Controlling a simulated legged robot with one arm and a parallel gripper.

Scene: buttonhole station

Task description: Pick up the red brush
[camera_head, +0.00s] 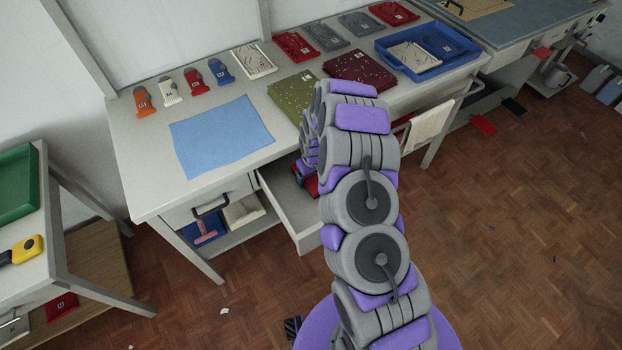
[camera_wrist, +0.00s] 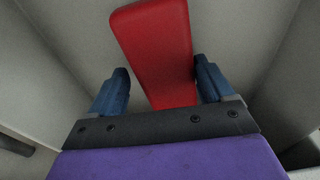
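A red piece, which looks like the red brush (camera_wrist: 155,45), lies in the open drawer (camera_head: 285,205). Only its smooth red surface shows in the wrist view; I see no bristles. A bit of red (camera_head: 310,184) also shows in the drawer in the head view, partly behind my arm. My gripper (camera_wrist: 163,78) is inside the drawer, its two blue fingers apart on either side of the red piece. The right finger is close to the red edge; a gap shows at the left finger. I cannot tell how deep the fingers reach. The head view mostly hides my gripper.
The drawer's pale walls (camera_wrist: 40,70) stand close around my gripper. Above it is a table (camera_head: 150,195) with a blue cloth (camera_head: 220,135), small coloured tools, a green stack (camera_head: 291,95) and a blue tray (camera_head: 427,68). The wood floor (camera_head: 520,220) is mostly clear at right.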

